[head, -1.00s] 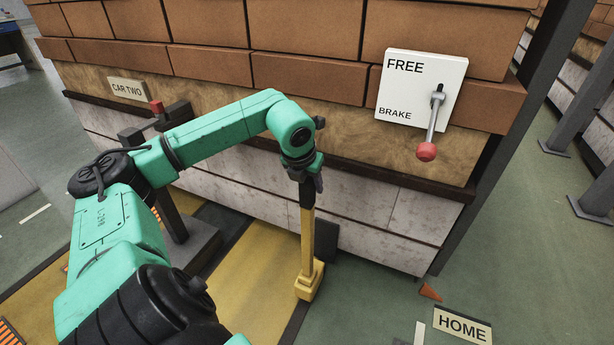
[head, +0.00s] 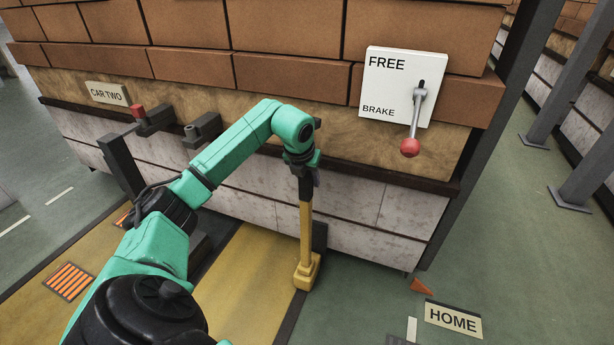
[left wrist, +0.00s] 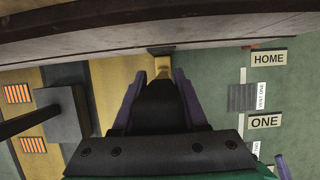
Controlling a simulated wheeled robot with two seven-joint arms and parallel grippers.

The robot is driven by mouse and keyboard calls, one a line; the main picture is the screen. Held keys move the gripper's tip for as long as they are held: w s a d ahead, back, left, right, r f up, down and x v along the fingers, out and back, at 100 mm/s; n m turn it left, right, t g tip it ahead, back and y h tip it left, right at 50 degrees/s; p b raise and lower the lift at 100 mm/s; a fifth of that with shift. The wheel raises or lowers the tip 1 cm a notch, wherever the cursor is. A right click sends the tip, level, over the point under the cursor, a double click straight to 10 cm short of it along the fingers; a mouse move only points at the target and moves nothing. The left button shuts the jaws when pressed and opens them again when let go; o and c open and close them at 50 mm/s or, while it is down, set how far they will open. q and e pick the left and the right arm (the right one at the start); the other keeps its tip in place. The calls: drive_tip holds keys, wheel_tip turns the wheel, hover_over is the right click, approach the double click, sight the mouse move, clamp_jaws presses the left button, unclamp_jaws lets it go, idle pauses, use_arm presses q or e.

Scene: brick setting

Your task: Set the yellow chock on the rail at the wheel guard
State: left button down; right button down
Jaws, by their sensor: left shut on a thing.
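The yellow chock (head: 308,270) hangs upright on its long yellow handle, low beside the wagon. My left gripper (head: 303,178) is shut on the top of that handle. In the left wrist view the chock (left wrist: 162,66) shows between and beyond the purple fingers of the gripper (left wrist: 159,84). A dark upright plate (head: 320,237), perhaps the wheel guard, stands just behind and right of the chock. A dark strip (head: 291,318) along the yellow floor's edge, perhaps the rail, runs beneath. I cannot tell whether the chock touches either.
The brick-loaded wagon (head: 250,205) fills the far side. Its brake panel (head: 380,88) has a red-knobbed lever (head: 410,147) pointing down. A dark post (head: 126,165) and coupling parts (head: 203,130) are at left. Green floor near the HOME sign (head: 453,319) is mostly clear.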

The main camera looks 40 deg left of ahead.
use_arm(q)
drive_tip(key=shift+w, duration=0.1)
drive_tip(key=shift+r, duration=0.1)
drive_tip(key=shift+f, duration=0.25)
use_arm(e)
drive_tip(key=shift+a+f, duration=0.15)
use_arm(q)
drive_tip(key=shift+c, duration=2.2)
unclamp_jaws()
drive_tip(key=shift+f, duration=0.1)
drive_tip(key=p+v, duration=0.4)
drive_tip(key=v, duration=0.8)
use_arm(e)
drive_tip(key=shift+g, duration=0.3)
drive_tip(key=shift+d+r, duration=0.15)
drive_tip(key=shift+r, duration=0.95)
drive_tip(key=shift+d+r, duration=0.15)
drive_tip(key=shift+r, duration=0.95)
